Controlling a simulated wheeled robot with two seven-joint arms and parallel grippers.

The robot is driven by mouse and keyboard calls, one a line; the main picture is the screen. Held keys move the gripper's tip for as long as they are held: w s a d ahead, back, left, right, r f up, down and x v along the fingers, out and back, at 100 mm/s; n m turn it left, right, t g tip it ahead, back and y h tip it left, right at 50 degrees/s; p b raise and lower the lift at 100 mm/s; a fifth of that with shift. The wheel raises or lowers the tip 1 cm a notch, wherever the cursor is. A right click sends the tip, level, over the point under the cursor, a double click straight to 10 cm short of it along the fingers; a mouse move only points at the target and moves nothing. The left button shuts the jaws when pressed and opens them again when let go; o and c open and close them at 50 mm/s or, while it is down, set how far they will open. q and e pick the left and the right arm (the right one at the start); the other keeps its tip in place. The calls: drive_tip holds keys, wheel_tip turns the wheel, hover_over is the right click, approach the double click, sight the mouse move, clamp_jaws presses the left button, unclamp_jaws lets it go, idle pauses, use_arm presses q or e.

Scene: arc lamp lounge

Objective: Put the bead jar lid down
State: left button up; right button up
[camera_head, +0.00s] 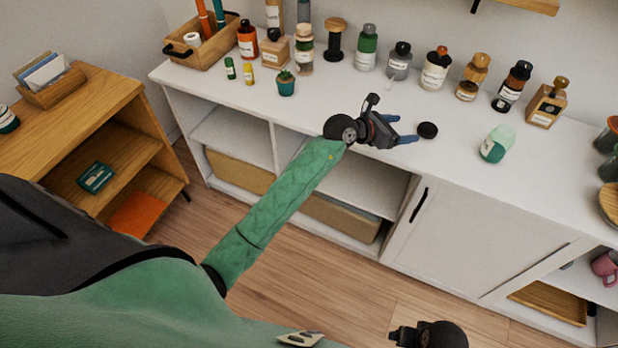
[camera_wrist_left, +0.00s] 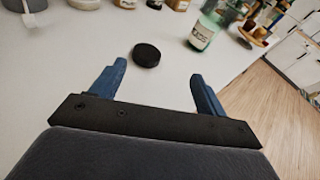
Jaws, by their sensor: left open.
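A round black lid (camera_head: 428,130) lies flat on the white cabinet top; it also shows in the left wrist view (camera_wrist_left: 146,55). My left gripper (camera_head: 406,129) is open and empty just to the left of the lid, with its blue fingers pointing toward it. In the left wrist view the lid sits beyond the fingertips (camera_wrist_left: 158,72), apart from them and nearer the left finger. A teal-green jar with a white label (camera_head: 497,145) is to the right of the lid; it also shows in the left wrist view (camera_wrist_left: 207,28). Part of my right gripper (camera_head: 428,335) shows at the bottom edge; its fingers are unclear.
Several labelled bottles (camera_head: 436,68) line the back of the white cabinet top (camera_head: 350,105). Bare surface surrounds the lid. A wooden shelf unit (camera_head: 84,130) stands at the left.

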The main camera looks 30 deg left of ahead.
use_arm(q)
drive_tip(key=s+a+r+n+t+y, duration=0.1)
drive_tip(key=s+a+r+n+t, duration=0.15)
drive_tip(key=n+t, duration=0.35)
drive_tip(key=s+a+r+n+t+y, duration=0.1)
drive_tip(key=s+a+r+n+t, duration=0.2)
drive_tip(key=n, duration=0.6)
drive_tip(key=s+a+f+n+g+y, duration=0.2)
drive_tip(key=s+a+f+n+y, duration=0.85)
drive_tip(key=n, duration=0.65)
drive_tip(key=s+d+f+n+g, duration=0.1)
drive_tip(key=s+f+n+g, duration=0.7)
drive_tip(key=s+f+g, duration=0.5)
drive_tip(key=s+d+f+g+h, duration=0.1)
drive_tip(key=s+d+f, duration=0.2)
drive_tip(key=s, duration=0.4)
drive_tip(key=s+d+f+n+g+h, duration=0.1)
drive_tip(key=s+d+f+g+h, duration=0.1)
drive_tip(key=s, duration=0.6)
drive_tip(key=shift+d+f+n, duration=0.3)
drive_tip(key=shift+d+f, duration=0.35)
drive_tip(key=shift+f, duration=0.3)
